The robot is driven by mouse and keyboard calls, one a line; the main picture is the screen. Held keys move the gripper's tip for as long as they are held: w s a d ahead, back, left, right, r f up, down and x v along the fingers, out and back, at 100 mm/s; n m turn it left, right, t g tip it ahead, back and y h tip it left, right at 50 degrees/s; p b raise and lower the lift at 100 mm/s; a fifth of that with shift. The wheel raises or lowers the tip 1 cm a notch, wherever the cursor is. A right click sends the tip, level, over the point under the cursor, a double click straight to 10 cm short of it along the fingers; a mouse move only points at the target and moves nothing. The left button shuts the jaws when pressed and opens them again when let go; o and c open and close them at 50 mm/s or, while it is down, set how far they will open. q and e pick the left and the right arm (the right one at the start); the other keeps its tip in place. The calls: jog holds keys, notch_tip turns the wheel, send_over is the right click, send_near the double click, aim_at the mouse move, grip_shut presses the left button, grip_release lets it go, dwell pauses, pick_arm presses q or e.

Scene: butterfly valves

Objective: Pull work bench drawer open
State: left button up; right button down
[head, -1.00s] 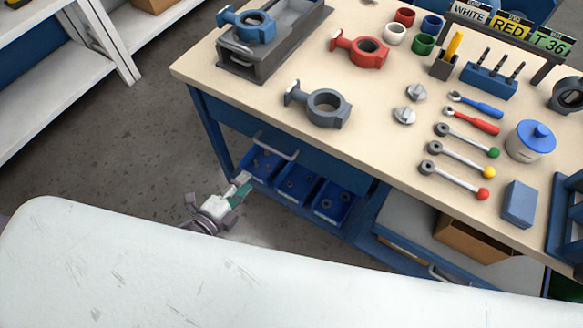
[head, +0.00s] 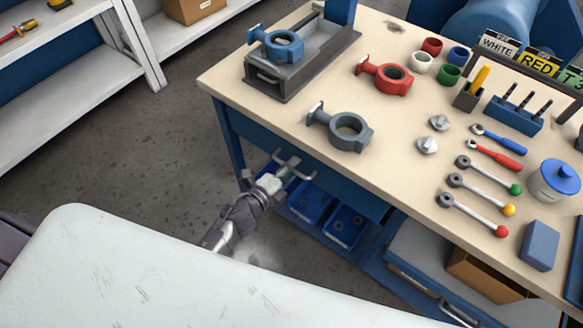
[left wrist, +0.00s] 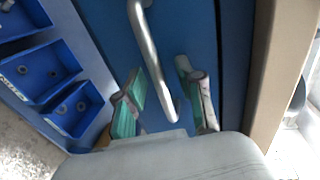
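The work bench (head: 290,112) has a beige top and a blue drawer (head: 345,187) under its front edge, which looks shut. Its silver bar handle (head: 295,163) is partly hidden by my gripper in the head view. In the left wrist view the handle (left wrist: 150,55) stands out from the blue drawer front (left wrist: 195,35). My left gripper (head: 284,177) is at the handle. In the left wrist view its green-padded fingers (left wrist: 165,100) are open, one each side of the handle's near end, with gaps on both sides. My right gripper is not in view.
Blue bins (head: 312,202) sit on a shelf below the drawer; they also show in the left wrist view (left wrist: 45,75). Valve parts and tools cover the bench top, including a grey valve body (head: 347,130) near its front edge. Open floor (head: 150,160) lies left of the bench.

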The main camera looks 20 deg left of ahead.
pick_arm(q)
jog(key=shift+w, duration=0.1)
jog(key=c, duration=0.7)
grip_shut()
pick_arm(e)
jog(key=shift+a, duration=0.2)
